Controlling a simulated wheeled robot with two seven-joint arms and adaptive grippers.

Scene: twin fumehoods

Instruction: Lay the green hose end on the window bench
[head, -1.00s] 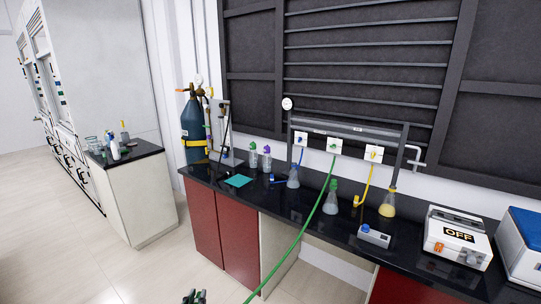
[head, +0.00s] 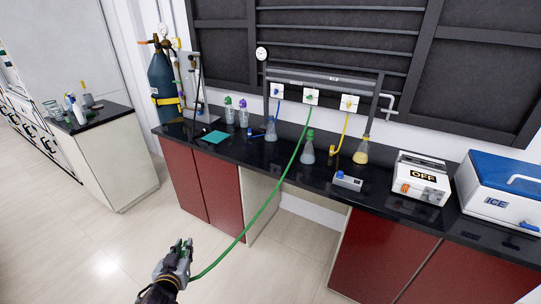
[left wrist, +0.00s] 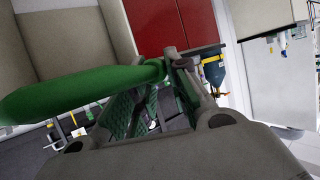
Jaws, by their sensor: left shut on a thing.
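The green hose (head: 262,206) runs from the middle wall outlet (head: 311,97) down over the front edge of the window bench (head: 240,152) to my left gripper. My left gripper (head: 182,256) is low in front of the bench, over the floor, and is shut on the hose near its end. In the left wrist view the green hose (left wrist: 85,90) crosses close to the camera and reaches the fingers (left wrist: 170,75). The exact hose tip is hard to make out. My right gripper is not in view.
A gas cylinder (head: 163,85) stands at the left end. Dark bench top shows between the items.

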